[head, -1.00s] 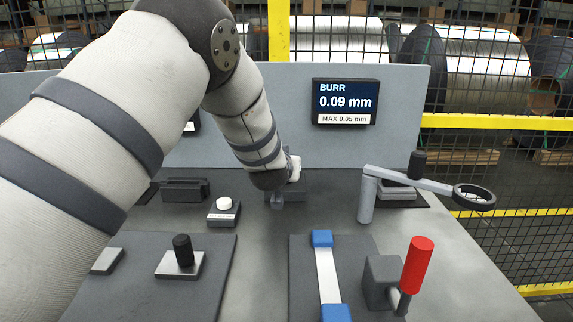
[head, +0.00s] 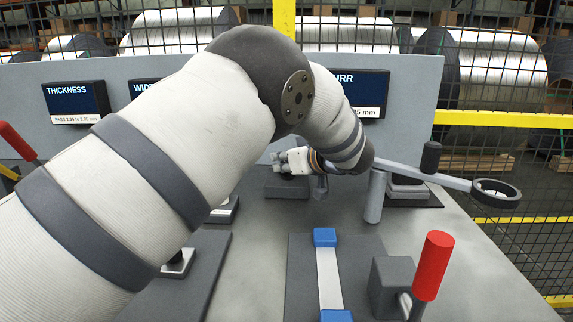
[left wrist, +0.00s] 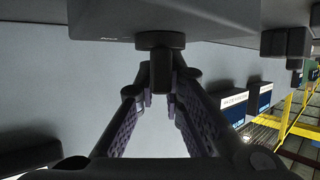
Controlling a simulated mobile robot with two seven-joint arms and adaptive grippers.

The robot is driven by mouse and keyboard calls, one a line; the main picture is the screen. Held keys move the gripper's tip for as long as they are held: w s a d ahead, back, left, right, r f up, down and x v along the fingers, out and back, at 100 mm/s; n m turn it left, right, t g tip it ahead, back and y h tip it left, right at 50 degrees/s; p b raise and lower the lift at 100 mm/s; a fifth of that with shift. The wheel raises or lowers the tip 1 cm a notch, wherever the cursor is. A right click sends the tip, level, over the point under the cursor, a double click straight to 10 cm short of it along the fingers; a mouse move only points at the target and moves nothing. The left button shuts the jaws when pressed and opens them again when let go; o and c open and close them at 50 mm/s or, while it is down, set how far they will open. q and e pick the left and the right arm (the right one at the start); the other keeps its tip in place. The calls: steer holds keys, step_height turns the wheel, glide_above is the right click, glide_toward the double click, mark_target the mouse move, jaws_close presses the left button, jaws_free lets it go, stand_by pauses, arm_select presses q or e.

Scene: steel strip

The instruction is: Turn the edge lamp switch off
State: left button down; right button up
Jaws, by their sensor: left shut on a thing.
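My left gripper (head: 284,162) reaches across the bench from the left, low over a dark grey box (head: 287,188) at the back middle. In the left wrist view, the fingers (left wrist: 162,78) are shut on a dark switch knob (left wrist: 159,42), which sticks out from the face of a dark box (left wrist: 200,14). The box carries faint lettering that I cannot read. Whether the knob stands at on or off I cannot tell. My right gripper is not in view.
The back panel (head: 215,140) carries displays, partly hidden by my left arm. A post with an arm and ring (head: 496,192) stands just right of my gripper. At the front are a metal strip (head: 328,275) in blue clamps and a red-handled lever (head: 433,265).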

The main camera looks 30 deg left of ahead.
arm_select(q)
steer(key=shift+s+f+n+g, duration=0.1)
steer(key=shift+n+g, duration=0.2)
steer(key=shift+n, duration=0.1)
steer(key=c, duration=1.7)
jaws_free()
step_height(320, 180, up, 10)
steer(key=shift+a+r, duration=0.1)
